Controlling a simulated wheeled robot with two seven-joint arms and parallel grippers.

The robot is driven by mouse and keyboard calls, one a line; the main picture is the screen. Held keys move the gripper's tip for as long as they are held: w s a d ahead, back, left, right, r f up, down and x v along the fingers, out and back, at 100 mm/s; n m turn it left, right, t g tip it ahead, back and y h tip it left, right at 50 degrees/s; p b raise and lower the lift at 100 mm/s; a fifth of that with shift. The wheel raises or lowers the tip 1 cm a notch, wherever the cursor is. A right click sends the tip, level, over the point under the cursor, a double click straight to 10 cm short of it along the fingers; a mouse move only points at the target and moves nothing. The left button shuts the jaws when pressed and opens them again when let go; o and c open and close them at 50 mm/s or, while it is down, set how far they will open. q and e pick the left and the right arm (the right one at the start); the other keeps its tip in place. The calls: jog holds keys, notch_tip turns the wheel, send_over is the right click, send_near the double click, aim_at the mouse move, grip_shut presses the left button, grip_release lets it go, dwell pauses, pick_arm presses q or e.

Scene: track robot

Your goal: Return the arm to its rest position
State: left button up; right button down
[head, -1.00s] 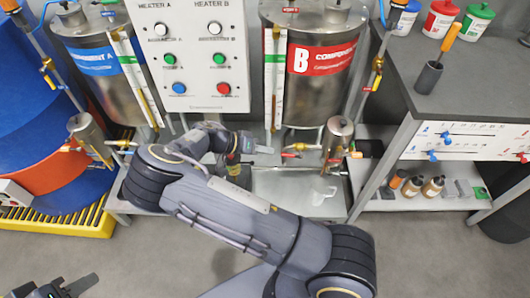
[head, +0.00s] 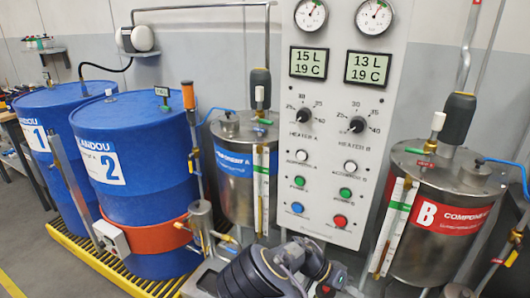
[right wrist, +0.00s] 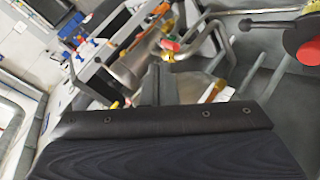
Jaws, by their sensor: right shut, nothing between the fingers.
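My right arm (head: 262,272) shows at the bottom middle of the head view, bent in front of the heater panel and the component A tank. In the right wrist view my right gripper (right wrist: 160,70) has its fingers together with nothing between them. It points towards pipework and a small red valve handle (right wrist: 170,46), and I cannot tell the gap to them. In the head view the right fingertips cannot be made out at the bottom edge. My left gripper is not in view.
Two blue drums (head: 135,150) stand on a yellow-edged pallet (head: 90,262) at left. The component A tank (head: 234,190) and component B tank (head: 420,262) flank the heater panel (head: 318,200). A red knob (right wrist: 308,52) on a dark lever is at right in the wrist view.

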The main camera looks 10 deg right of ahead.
jog(key=s+a+r+n+t+y+p, duration=0.2)
jog(key=s+a+r+n+t+y, duration=0.1)
jog(key=s+r, duration=0.4)
jog(key=s+a+r+n+t+y+p, duration=0.3)
jog(key=s+r+y, duration=0.3)
jog(key=r, duration=0.5)
jog(key=s+a+r+n+t+y+p, duration=0.3)
jog(key=s+r+t+y, duration=0.1)
jog(key=s+r, duration=0.5)
jog(key=shift+s+r+n+y, duration=0.25)
jog(key=shift+s+n+y, duration=0.15)
jog(key=shift+y, duration=0.2)
